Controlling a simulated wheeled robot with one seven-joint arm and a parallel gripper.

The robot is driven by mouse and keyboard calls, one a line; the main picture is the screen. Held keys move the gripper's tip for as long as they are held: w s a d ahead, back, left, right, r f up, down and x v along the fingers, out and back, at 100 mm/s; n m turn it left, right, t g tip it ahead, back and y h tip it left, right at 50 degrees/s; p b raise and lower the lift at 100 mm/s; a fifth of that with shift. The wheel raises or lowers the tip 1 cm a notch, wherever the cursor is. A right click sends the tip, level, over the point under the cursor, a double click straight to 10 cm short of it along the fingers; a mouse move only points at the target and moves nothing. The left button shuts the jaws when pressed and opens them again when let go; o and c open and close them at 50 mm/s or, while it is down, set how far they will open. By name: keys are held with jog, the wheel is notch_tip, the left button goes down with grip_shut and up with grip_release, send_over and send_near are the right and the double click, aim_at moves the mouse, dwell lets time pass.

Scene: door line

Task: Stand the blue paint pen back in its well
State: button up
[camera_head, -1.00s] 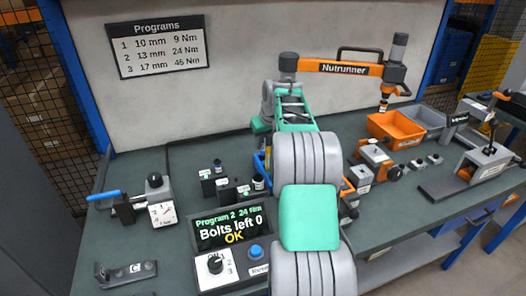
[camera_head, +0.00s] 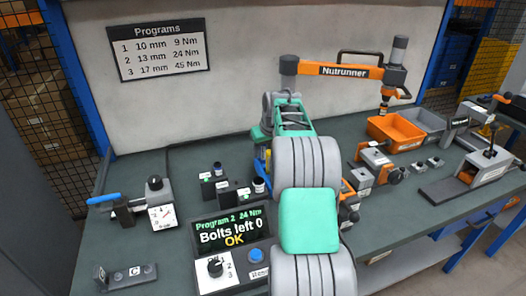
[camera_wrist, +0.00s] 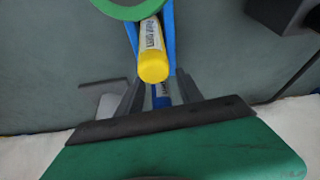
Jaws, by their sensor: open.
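In the wrist view my gripper (camera_wrist: 157,80) is open, with one dark finger on each side. A blue paint pen (camera_wrist: 160,95) shows as a short blue piece with a bit of label between the fingers, close to the palm. Most of it is hidden, so I cannot tell how it leans or whether the fingers touch it. A yellow-ended paint pen (camera_wrist: 153,62) with a white label stands just beyond it, between blue strips of a holder (camera_wrist: 171,38). In the head view my arm hides the fingertips and most of the blue holder (camera_head: 261,166). The pen's well cannot be made out.
A green ring (camera_wrist: 128,8) lies beyond the yellow pen. The controller (camera_head: 232,240) is in front. Orange bin (camera_head: 396,132) and nutrunner (camera_head: 345,70) are right. Bench between gauge and controller is clear.

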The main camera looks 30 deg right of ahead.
jog(key=v, duration=1.2)
jog(key=shift+r, duration=0.15)
jog(key=shift+a, duration=0.2)
jog(key=s+a+r+p, duration=0.1)
jog(key=s+a+p, duration=0.15)
jog(key=a, duration=0.55)
jog(key=s+a+r+p, duration=0.1)
jog(key=s+a+r, duration=0.15)
jog(key=a, duration=0.65)
jog(key=s+a+f, duration=0.2)
jog(key=s+a, duration=0.2)
jog(key=s, duration=0.2)
jog(key=s+a+f+n+p, duration=0.1)
jog(key=s+a+f, duration=0.1)
jog(key=s+a, duration=0.2)
jog(key=s+a+f+n+g+p, duration=0.1)
jog(key=s+a+f, duration=0.2)
jog(key=s+a, duration=0.2)
jog(key=s, duration=0.3)
jog(key=shift+s+y, duration=0.25)
jog(key=shift+y, duration=0.15)
